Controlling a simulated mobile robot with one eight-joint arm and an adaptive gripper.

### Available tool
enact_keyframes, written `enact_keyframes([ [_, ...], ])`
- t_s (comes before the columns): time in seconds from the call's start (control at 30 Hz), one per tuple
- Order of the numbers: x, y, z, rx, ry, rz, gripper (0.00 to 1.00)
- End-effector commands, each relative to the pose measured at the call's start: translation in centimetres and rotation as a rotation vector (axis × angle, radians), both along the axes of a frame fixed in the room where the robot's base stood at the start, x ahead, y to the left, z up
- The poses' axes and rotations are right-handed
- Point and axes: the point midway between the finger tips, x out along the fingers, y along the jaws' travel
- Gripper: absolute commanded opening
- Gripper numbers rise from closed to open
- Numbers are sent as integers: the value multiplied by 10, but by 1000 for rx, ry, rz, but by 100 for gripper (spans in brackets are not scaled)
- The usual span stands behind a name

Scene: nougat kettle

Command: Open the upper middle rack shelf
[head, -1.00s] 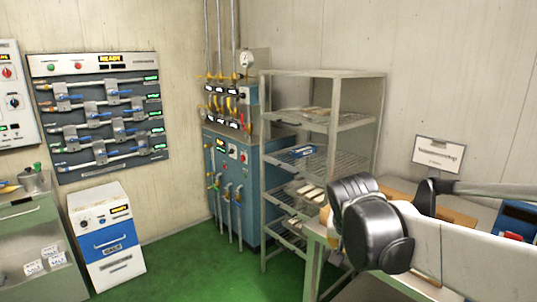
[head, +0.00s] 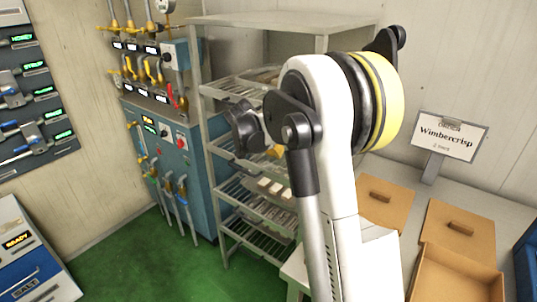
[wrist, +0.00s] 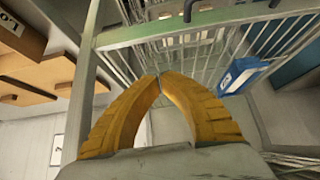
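The rack (head: 326,30) is a grey metal frame with several wire shelves. The second wire shelf from the top, which I take as the upper middle shelf (head: 222,150), is partly hidden behind my arm in the head view. The wrist view shows a wire shelf with a green front edge and a dark handle bar (wrist: 235,18) near the top. My gripper (wrist: 154,77) has two yellow fingers with their tips together and nothing visible between them. The tips point toward the wire shelf, below the handle in the picture; contact cannot be told. In the head view my gripper is mostly hidden.
A blue packet (wrist: 243,74) lies by the shelf wires. Pale trays (head: 272,188) sit on a lower shelf. A table with brown boxes (head: 455,232) and a Wimbercrisp sign (head: 449,136) stands right of the rack. A blue machine (head: 172,165) stands left. Green floor (head: 155,262) is clear.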

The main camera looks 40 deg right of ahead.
Motion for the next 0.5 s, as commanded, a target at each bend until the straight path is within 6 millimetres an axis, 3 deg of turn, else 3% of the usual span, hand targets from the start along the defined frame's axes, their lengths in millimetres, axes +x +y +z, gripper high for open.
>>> enact_keyframes([
  [0.27, 8, -22, -32, 1, 0, 0, 0],
  [0.5, 18, -52, -74, 1, 0, 0, 0],
])
